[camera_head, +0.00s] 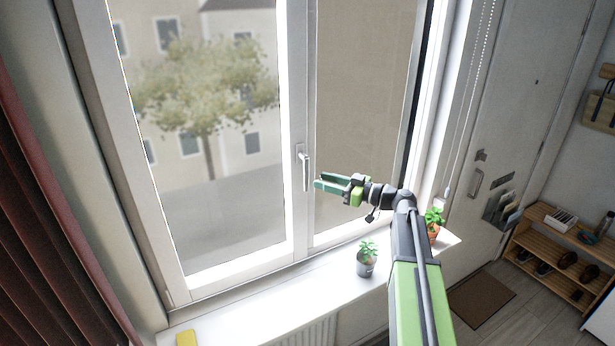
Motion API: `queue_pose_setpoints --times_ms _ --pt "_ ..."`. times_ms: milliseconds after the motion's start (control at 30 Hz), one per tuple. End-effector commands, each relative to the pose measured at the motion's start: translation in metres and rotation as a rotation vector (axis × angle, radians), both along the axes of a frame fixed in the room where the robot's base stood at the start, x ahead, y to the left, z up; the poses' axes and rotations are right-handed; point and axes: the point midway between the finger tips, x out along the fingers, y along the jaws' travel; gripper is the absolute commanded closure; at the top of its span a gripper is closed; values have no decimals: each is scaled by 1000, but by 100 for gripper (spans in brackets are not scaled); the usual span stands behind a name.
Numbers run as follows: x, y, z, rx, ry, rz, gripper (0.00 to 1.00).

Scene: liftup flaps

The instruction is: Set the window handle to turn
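The window handle (306,170) is a slim white lever on the middle upright of the white window frame, and its lever points down. The left window sash (299,90) looks closed in its frame. My gripper (317,184) is just right of the handle's lower part, at about the height of the lever. Its green fingers point left toward the handle. A narrow gap seems to show between the fingers, and nothing is seen between them. I cannot tell from this view whether a fingertip touches the lever.
On the white sill (310,304) stand a plant in a grey pot (367,266), below my gripper, and a plant in an orange pot (433,232). A yellow object (186,339) lies at the sill's left end. A dark red curtain (50,220) hangs left. A bead chain (469,100) hangs right.

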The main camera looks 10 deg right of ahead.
Motion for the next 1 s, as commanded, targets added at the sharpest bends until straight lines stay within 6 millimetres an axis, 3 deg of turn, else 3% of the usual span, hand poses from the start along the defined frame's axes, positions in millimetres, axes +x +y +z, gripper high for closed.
queue_pose_setpoints --times_ms 100,300,667,1000 --pt "19 23 0 0 0 3 63" --pt "38 48 0 0 0 1 63" --pt "43 55 0 0 0 -1 63" --pt "43 54 0 0 0 -1 100"
